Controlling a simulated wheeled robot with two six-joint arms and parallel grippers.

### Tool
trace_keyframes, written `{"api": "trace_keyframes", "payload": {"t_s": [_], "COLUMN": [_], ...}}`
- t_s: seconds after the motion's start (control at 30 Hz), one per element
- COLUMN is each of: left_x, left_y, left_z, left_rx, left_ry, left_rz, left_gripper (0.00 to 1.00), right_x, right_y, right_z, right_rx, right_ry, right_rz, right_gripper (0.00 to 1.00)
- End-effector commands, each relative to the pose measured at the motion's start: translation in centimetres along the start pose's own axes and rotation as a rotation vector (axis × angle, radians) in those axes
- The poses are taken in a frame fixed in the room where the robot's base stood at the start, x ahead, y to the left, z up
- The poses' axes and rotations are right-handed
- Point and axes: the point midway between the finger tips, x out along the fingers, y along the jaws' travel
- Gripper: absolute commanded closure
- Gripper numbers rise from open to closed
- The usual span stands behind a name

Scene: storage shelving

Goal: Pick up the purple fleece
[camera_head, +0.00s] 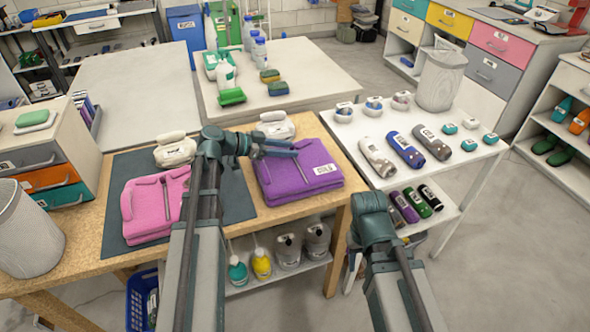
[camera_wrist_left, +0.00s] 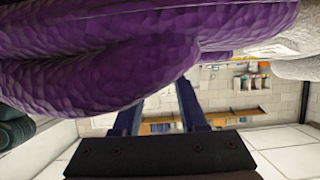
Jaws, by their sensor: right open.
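The purple fleece (camera_head: 305,180) is a folded bundle with a white label. It lies at the right end of the wooden table. My left gripper (camera_head: 284,149) reaches in from the left over the fleece's back left part. In the left wrist view the purple fleece (camera_wrist_left: 100,75) fills the upper left, close to the camera, and hides the fingertips. The two blue fingers show apart at their bases, but whether they pinch cloth cannot be seen. My right arm's end (camera_head: 372,222) is right of the table, away from the fleece; its fingers are hidden.
A pink fleece (camera_head: 155,207) lies on a dark mat (camera_head: 240,205) left of the purple one. A white item (camera_head: 276,125) sits just behind the purple fleece. A wire bin (camera_head: 28,235) is at far left.

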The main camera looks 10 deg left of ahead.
Motion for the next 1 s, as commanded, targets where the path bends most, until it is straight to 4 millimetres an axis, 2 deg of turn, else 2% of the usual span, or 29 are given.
{"api": "trace_keyframes", "payload": {"t_s": [0.03,0.2,1.0], "left_x": [-0.02,-0.03,-0.03], "left_y": [0.01,0.02,0.01], "left_z": [-0.01,0.0,0.0], "left_rx": [0.0,0.0,0.0], "left_ry": [0.0,0.0,0.0], "left_rz": [0.0,0.0,0.0], "left_gripper": [0.69,0.99,1.0], "right_x": [-0.01,-0.01,-0.01], "right_y": [0.0,0.0,0.0], "right_z": [0.0,0.0,0.0], "right_rx": [0.0,0.0,0.0], "right_ry": [0.0,0.0,0.0], "right_rz": [0.0,0.0,0.0], "right_gripper": [0.5,0.5,0.5]}}
